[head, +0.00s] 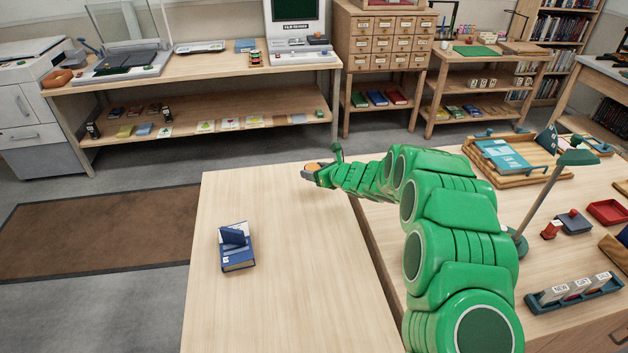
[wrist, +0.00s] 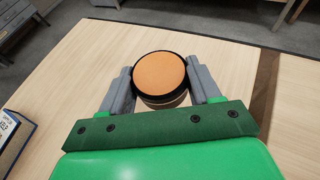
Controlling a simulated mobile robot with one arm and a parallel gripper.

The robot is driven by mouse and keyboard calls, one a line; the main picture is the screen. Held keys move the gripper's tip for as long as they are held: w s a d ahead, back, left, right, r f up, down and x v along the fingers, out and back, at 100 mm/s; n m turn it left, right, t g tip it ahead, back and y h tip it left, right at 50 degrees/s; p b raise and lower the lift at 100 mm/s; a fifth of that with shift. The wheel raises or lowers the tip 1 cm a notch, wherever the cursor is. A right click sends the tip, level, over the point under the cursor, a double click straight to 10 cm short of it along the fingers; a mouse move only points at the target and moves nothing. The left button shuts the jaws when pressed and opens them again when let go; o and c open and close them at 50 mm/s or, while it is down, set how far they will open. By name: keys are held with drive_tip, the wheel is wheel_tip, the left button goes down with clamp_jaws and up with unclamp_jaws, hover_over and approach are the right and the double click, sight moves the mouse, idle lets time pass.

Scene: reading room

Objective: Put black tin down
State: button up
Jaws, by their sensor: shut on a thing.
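The black tin (wrist: 160,78) is round with an orange top and a dark rim. My gripper (wrist: 161,70) is shut on it, one grey finger on each side. In the head view the orange top of the tin (head: 313,167) shows at the tip of my gripper (head: 311,172), over the far part of the light wooden table (head: 270,300). I cannot tell whether the tin touches the table or hangs a little above it. Its underside is hidden.
Blue books (head: 237,255) lie on the table's left part; a corner shows in the wrist view (wrist: 8,135). The middle is clear. A second desk on the right holds a wooden tray (head: 553,176), a lamp (head: 548,195), stamps and a card rack (head: 575,293).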

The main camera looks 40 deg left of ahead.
sight(314, 186)
drive_tip(key=shift+w+a+f, duration=0.3)
drive_tip(key=shift+a+f, duration=0.05)
drive_tip(key=shift+f, duration=0.2)
drive_tip(key=shift+w+a+f, duration=0.3)
drive_tip(key=shift+f, duration=1.9)
drive_tip(key=o, duration=1.3)
drive_tip(key=shift+o, duration=0.2)
drive_tip(key=shift+d+r, duration=0.1)
drive_tip(key=shift+r, duration=0.05)
drive_tip(key=shift+d+r, duration=0.15)
drive_tip(key=shift+d, duration=0.05)
drive_tip(key=shift+v, duration=5.65)
